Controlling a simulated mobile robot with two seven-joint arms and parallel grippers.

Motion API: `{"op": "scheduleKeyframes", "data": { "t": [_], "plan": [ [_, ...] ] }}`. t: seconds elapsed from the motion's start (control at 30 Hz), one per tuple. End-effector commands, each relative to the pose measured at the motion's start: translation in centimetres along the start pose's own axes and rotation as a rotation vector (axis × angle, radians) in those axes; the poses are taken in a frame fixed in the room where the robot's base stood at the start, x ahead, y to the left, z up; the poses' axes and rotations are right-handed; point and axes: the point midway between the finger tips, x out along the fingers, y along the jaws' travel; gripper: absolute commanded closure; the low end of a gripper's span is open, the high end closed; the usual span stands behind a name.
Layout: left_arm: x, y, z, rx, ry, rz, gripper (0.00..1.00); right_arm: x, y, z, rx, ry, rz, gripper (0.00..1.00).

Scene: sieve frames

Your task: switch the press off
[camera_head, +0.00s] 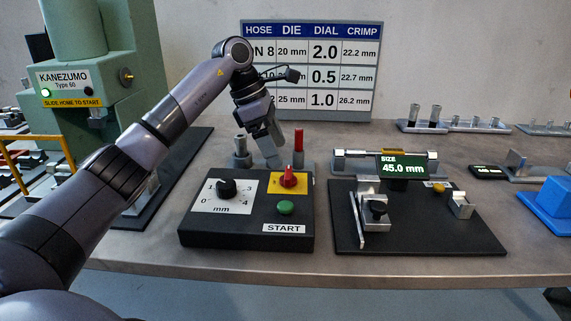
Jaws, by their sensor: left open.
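The green press (70,60) stands at the far left, labelled KANEZUMO Type 50, with a green light (45,93) lit on its front. The black control box (240,238) sits on the bench in the middle. It carries a black mm dial (227,188), a red rotary knob (288,178) on a yellow plate, and a green START button (286,208). My left gripper (271,152) is open and points down, just behind and left of the red knob, apart from it. I cannot see anything between its fingers. My right gripper is out of view.
Grey posts (240,150) and a red post (298,145) stand behind the box. A fixture on a black plate (420,238) with a display (403,168) reading 45.0 mm is right of it. A chart (310,70) hangs behind. A blue block (550,205) lies far right.

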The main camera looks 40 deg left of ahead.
Motion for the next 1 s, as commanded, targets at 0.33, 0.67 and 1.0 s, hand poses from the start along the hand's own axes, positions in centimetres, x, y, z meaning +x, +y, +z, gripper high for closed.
{"op": "scheduleKeyframes", "data": {
  "t": [0.33, 0.67, 1.0],
  "plan": [
    [5.2, -0.1, 0.0, 0.000, 0.000, -0.004, 0.13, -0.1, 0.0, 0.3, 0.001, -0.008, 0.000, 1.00],
    [6.1, -0.1, 0.0, 0.000, -0.002, -0.002, 0.13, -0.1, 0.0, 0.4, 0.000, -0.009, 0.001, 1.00],
    [6.1, -0.1, 0.0, 0.000, -0.001, -0.002, 0.69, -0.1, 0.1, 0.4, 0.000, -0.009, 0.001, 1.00]
  ]
}}
